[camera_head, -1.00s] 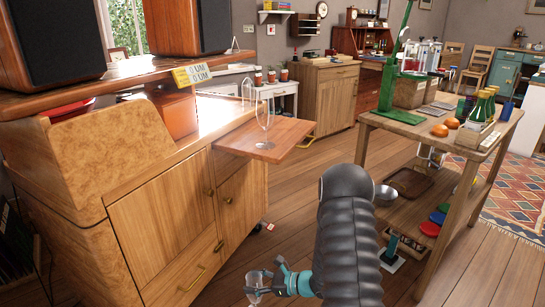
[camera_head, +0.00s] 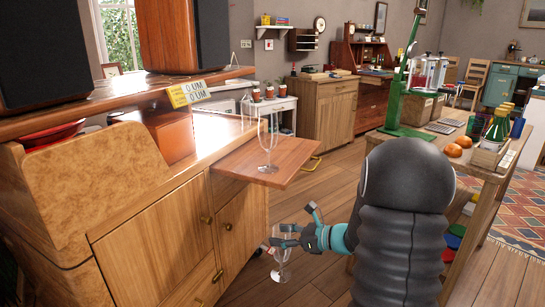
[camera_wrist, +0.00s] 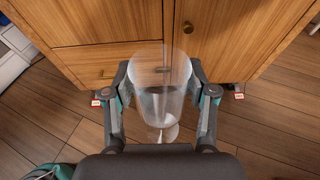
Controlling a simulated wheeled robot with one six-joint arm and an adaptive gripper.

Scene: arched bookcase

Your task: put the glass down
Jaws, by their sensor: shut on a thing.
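My gripper (camera_head: 290,238) is shut on a clear stemmed glass (camera_head: 282,258), held in the air in front of the cabinet and lower than the pull-out board. In the wrist view the held glass (camera_wrist: 160,105) sits between the two fingers, with its bowl towards the cabinet doors and drawer. Its see-through walls make the exact contact hard to see. Another clear stemmed glass (camera_head: 268,145) stands upright on the pull-out wooden board (camera_head: 290,158), up and left of my gripper.
The wooden cabinet (camera_head: 150,240) fills the left, with speakers (camera_head: 195,35) on its upper shelf. The board has bare wood right of the standing glass. A wooden table (camera_head: 405,135) with a green stand, bottles and oranges is at the right. Open floor lies between.

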